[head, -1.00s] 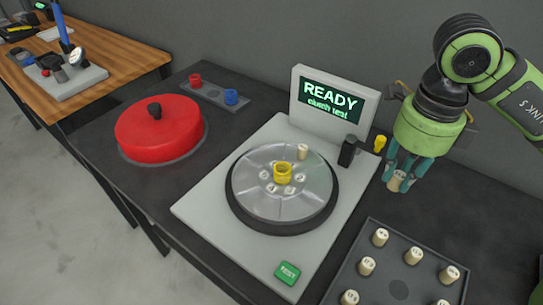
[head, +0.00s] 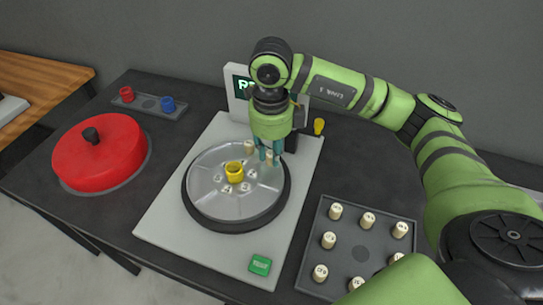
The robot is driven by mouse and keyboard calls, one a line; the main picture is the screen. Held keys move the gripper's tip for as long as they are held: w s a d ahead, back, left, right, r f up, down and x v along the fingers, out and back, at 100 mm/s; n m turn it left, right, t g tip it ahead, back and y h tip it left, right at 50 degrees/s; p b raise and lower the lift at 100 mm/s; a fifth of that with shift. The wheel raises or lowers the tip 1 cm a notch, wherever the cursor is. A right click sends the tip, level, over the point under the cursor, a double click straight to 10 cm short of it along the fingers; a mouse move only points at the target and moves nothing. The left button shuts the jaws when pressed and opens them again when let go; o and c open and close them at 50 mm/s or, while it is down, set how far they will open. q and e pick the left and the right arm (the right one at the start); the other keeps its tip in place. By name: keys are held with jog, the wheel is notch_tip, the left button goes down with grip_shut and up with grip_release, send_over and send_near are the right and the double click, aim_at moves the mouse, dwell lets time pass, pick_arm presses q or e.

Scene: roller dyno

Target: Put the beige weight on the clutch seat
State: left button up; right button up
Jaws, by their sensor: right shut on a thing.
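My right gripper (head: 268,155) is shut on a beige weight (head: 269,159), over the back right part of the silver rotor disc (head: 208,192). The fingers partly cover the weight, and I cannot tell whether it touches the disc. Another beige weight (head: 249,147) stands at the back of the disc, just left of the fingers. A yellow cup (head: 235,172) sits at the disc's centre with several small pale marks around it. Which spot is the clutch seat cannot be read here. My left gripper is not in view.
A screen (head: 238,90) behind the disc is partly hidden by my right arm. A tray (head: 340,250) with several beige weights lies at the right. A green button (head: 260,265) is at the front, a red lid (head: 98,155) at the left. A yellow knob (head: 319,126) stands behind.

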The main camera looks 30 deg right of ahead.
notch_tip(320, 180, down, 2)
jog(key=shift+s+d+f+p, duration=0.1)
jog(key=shift+f+p, duration=0.15)
jog(key=shift+p, duration=0.2)
jog(key=shift+f, duration=0.45)
jog(key=shift+f, duration=0.15)
jog(key=o, duration=0.9)
